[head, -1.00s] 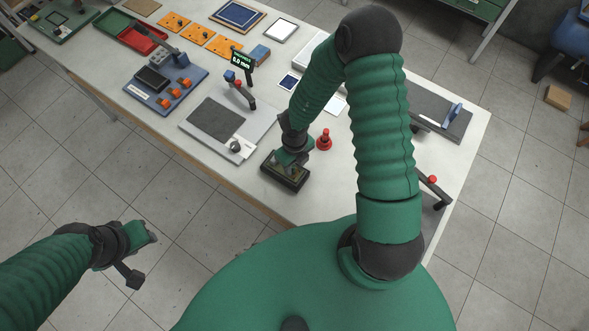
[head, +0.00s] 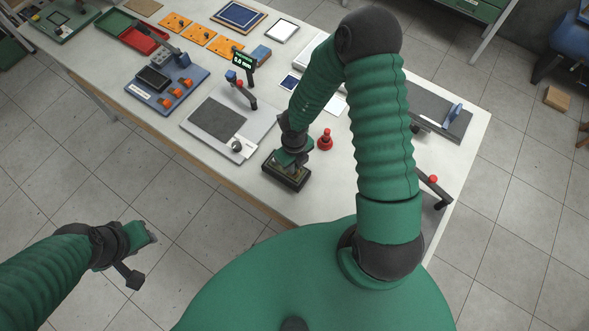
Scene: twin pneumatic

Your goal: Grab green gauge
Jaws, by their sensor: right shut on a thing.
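My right gripper (head: 288,166) reaches down to a small dark tray (head: 297,186) at the near edge of the table. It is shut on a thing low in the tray. That thing is mostly hidden by the gripper; a dull yellow-green surface shows around the fingers, and I cannot tell for sure that it is the green gauge. My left gripper (head: 139,258) hangs over the floor, away from the table.
A red knob-like piece (head: 325,139) stands right of the tray. A blue fixture (head: 187,94) with orange knobs stands farther left. White table surface (head: 330,190) is clear right of the tray.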

